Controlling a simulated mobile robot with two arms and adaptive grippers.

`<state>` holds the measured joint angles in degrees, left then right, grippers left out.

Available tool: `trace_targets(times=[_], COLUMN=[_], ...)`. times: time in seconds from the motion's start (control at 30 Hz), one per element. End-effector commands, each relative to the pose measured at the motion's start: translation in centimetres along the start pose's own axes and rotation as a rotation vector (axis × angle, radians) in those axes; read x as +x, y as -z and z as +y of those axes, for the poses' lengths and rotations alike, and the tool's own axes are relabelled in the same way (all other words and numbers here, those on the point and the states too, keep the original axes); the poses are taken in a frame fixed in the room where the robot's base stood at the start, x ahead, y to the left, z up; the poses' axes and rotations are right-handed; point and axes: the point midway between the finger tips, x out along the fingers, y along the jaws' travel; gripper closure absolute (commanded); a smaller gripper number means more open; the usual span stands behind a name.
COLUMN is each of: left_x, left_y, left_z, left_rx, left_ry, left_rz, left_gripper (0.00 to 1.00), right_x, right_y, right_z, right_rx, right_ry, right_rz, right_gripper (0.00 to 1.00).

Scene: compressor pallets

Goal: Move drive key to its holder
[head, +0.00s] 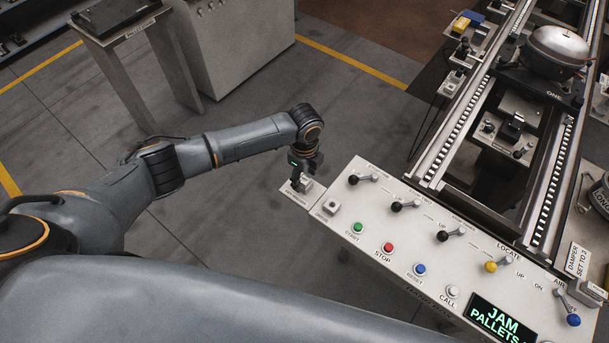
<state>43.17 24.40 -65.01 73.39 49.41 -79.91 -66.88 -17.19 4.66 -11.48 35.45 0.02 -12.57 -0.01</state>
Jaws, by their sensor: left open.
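My left gripper (300,177) is open and points down at a small light plate (297,194) off the left end of the control panel (400,222). A small grey block (306,185) shows on this plate, close beside the fingers; I cannot tell whether they touch it. The plate's label is too small to read. A square grey fitting (332,207), next to the lettering that looks like "DRIVE", sits on the panel's left corner. I cannot make out the drive key for certain; it may be hidden by the fingers. My right gripper is not in view.
The panel carries levers, a green button (358,227), a red button (388,247), a blue button (420,269) and a screen (501,318) reading "JAM PALLETS". Conveyor rails (470,95) with a compressor (555,50) stand behind it. Open floor lies left of the panel.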

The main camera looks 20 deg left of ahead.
Motion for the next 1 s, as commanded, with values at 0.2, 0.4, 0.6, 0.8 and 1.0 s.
trace_targets(times=[0.2, 0.4, 0.6, 0.8, 1.0], left_x=[-3.7, -8.0, -10.8, -11.7, -11.7], left_y=[-0.1, -0.1, -0.1, -0.1, -0.1], left_z=[-0.1, -0.1, -0.1, 0.0, 0.0], left_rx=[0.001, 0.001, 0.000, -0.001, -0.001], left_ry=[0.005, 0.004, 0.002, 0.000, 0.000], left_rz=[-0.001, -0.001, -0.001, -0.001, -0.001], left_gripper=[0.46, 0.46, 0.46, 0.46, 0.46], right_x=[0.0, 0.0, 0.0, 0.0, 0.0], right_y=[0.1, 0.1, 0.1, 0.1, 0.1], right_z=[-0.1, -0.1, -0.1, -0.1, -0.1], right_rx=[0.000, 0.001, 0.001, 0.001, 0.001], right_ry=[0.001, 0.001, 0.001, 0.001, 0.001], right_rz=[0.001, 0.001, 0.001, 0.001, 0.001], right_gripper=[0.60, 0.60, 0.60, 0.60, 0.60])
